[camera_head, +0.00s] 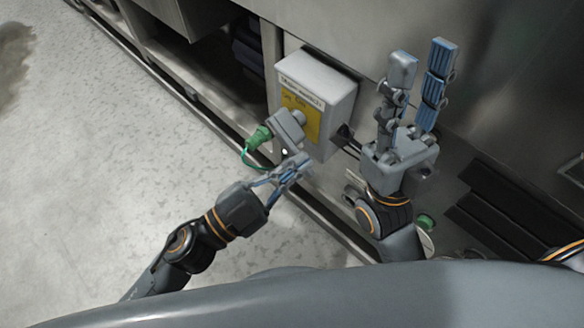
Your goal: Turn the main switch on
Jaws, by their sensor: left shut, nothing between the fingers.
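The main switch is a light grey box (317,78) on the steel machine front, with a printed label on top. My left gripper (300,164) is shut and empty, just below and in front of the box, seemingly apart from the knob. My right gripper (421,62) is open and empty to the right of the box, its two fingers pointing up. Whether the switch is on or off cannot be told.
A grey block (285,131) with a green connector (257,138) and a green cable sits in front of the plate's left side. A dark open bay is left of the box. A green round part (425,221) is low on the right.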

